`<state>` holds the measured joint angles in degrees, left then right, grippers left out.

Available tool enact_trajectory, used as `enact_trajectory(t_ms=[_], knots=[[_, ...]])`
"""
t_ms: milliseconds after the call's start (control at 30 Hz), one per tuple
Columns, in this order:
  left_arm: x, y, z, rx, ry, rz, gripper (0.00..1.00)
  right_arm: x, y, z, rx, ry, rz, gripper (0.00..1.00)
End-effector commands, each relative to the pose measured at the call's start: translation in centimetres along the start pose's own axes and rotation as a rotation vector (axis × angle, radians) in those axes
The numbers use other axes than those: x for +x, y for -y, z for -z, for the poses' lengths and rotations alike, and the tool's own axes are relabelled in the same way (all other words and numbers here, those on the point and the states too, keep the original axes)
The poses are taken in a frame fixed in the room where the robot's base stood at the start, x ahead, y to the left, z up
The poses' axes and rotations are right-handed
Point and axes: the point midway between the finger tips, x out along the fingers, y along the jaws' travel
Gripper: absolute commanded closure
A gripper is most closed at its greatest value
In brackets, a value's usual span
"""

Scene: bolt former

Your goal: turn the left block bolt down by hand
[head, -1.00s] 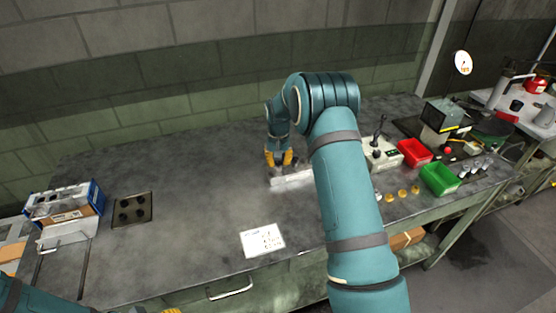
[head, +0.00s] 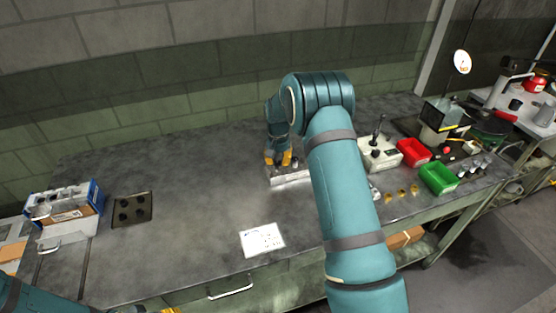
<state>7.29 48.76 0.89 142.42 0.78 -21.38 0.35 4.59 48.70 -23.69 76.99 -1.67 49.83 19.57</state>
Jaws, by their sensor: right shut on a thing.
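My right gripper (head: 278,159), with yellow fingers, points down at the left end of a pale metal block (head: 291,178) on the workbench. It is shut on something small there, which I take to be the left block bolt. The bolt itself is hidden by the fingers. My right forearm covers the right part of the block. My left arm shows at the bottom left corner, with only a bit of yellow of the left gripper (head: 170,311) at the bottom edge; its fingers cannot be made out.
A white printed sheet (head: 262,239) lies in front on the grey workbench (head: 190,215). A dark plate with several knobs (head: 132,209) and a blue box (head: 68,207) are at left. The bench's middle left is clear.

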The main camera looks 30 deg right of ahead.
Motion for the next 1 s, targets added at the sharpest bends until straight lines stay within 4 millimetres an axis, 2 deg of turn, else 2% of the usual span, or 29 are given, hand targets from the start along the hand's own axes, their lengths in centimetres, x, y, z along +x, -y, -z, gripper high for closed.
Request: enact_trajectory(t_ms=[33,67,100,133,633,767,1000], knots=[[0.02,0.01,0.0,0.0,0.0,0.0,0.53,0.27,-0.03,-0.22,-0.001,0.008,-0.003,1.0],[0.02,0.01,0.0,0.0,0.0,0.0,0.53,0.27,-0.03,-0.22,-0.001,0.007,-0.002,0.66],[0.02,0.01,-0.01,0.0,0.0,0.0,0.53,0.25,-0.03,-0.19,-0.001,0.007,-0.002,0.52],[0.02,0.01,-0.01,0.0,0.0,0.0,0.53,0.23,-0.03,-0.18,-0.001,0.006,-0.002,0.45],[0.06,0.02,-0.02,0.0,0.0,0.0,0.53,-0.04,-0.18,0.14,-0.032,-0.003,-0.002,0.45],[0.22,0.08,-0.04,0.0,0.0,0.0,0.53,-0.02,-0.2,0.17,-0.13,-0.004,-0.001,0.45],[0.54,0.2,-0.08,0.0,0.0,0.0,0.53,-0.01,-0.1,0.12,-0.423,-0.003,-0.002,0.45]])
